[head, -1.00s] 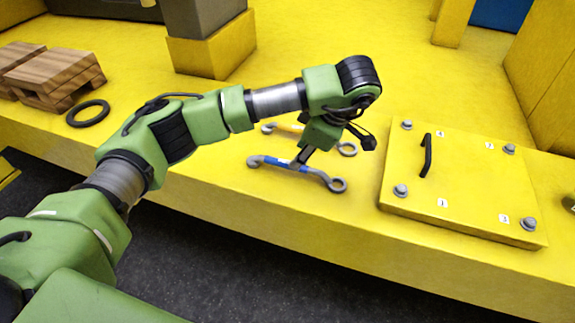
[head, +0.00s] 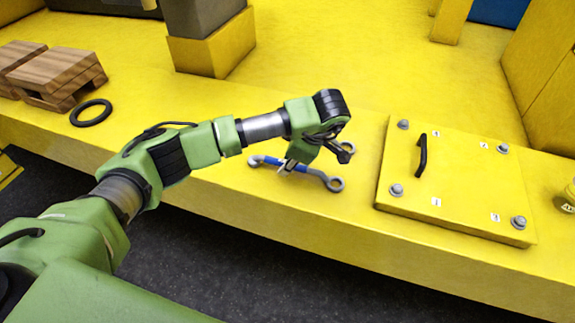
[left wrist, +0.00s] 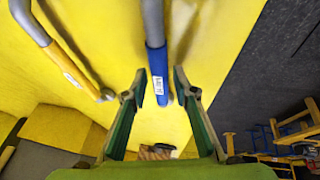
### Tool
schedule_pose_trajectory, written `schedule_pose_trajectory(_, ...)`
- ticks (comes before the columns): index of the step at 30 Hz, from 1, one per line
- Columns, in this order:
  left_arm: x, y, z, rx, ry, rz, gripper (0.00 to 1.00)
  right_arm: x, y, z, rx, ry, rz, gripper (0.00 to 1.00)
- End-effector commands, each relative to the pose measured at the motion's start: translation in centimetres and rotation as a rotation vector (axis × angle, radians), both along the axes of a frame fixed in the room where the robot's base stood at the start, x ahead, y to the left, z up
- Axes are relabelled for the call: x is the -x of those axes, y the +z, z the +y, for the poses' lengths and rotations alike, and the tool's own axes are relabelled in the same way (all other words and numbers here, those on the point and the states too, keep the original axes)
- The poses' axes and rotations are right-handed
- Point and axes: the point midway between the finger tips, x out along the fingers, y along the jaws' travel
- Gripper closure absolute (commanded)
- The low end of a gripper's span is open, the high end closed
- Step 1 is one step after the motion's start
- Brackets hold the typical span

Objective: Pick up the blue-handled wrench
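The blue-handled wrench (head: 321,177) lies on the yellow surface in the head view, its grey ring end pointing right. In the left wrist view its blue handle (left wrist: 157,68) with a white label runs between my two fingers. My left gripper (head: 286,168) is over the middle of the handle; the wrist view (left wrist: 159,75) shows its fingers open, one on each side, with gaps to the handle. I cannot tell the exact height of the fingertips relative to the handle. My right gripper is not in view.
A bolted yellow panel (head: 455,190) with a black handle is to the right.

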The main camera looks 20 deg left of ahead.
Motion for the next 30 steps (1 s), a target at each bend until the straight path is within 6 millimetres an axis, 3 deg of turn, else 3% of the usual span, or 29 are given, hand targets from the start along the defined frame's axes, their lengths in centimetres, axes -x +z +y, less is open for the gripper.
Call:
schedule_pose_trajectory(3, 0.0, 0.0, 0.0, 0.000, 0.000, 0.000, 1.00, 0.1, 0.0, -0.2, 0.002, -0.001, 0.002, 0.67)
schedule_pose_trajectory(14, -0.1, 0.2, 0.0, 0.001, 0.000, -0.002, 1.00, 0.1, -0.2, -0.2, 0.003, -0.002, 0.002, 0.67)
schedule_pose_trajectory(20, -0.2, 1.3, 0.0, 0.001, 0.001, -0.006, 1.00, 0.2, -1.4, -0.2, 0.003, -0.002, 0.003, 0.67)
schedule_pose_trajectory(23, -0.2, 2.7, 0.0, 0.001, 0.000, -0.010, 1.00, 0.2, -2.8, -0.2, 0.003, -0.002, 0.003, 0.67)
schedule_pose_trajectory(26, 1.5, 4.9, -0.3, 0.001, -0.005, -0.008, 1.00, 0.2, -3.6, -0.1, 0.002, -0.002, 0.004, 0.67)
schedule_pose_trajectory(27, 2.3, 6.5, -0.4, -0.001, -0.006, -0.013, 1.00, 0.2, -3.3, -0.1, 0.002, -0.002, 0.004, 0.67)
schedule_pose_trajectory(30, 4.1, 8.8, -0.7, -0.002, -0.005, -0.012, 1.00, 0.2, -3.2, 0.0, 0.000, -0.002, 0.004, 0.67)
